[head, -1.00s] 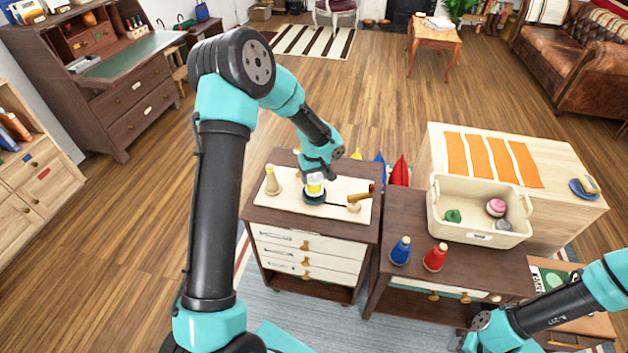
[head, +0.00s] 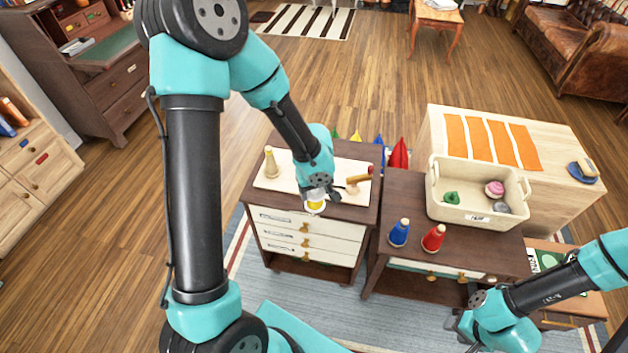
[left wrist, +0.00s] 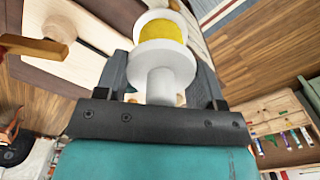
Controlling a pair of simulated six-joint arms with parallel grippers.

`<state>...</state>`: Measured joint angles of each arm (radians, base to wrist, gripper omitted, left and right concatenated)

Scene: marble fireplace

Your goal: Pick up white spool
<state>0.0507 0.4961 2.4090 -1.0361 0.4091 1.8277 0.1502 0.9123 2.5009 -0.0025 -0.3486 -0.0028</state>
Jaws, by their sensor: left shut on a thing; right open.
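The white spool (head: 315,207) carries yellow thread. My left gripper (head: 320,194) is shut on it and holds it near the front edge of the left cabinet's top. In the left wrist view the white spool (left wrist: 164,62) sits between the two fingers, with its white flanges and yellow winding showing and its pale stem toward the palm. The gripper hides part of the spool in the head view. My right gripper (head: 462,328) is open and empty at the lower right, in front of the right cabinet.
A cream board (head: 264,182) on the left cabinet holds a pale cone (head: 271,163) and a wooden tool (head: 359,179). A blue cone (head: 399,233) and a red cone (head: 433,238) stand on the right cabinet. Behind them, a cream bin (head: 452,211) holds green, pink and grey items.

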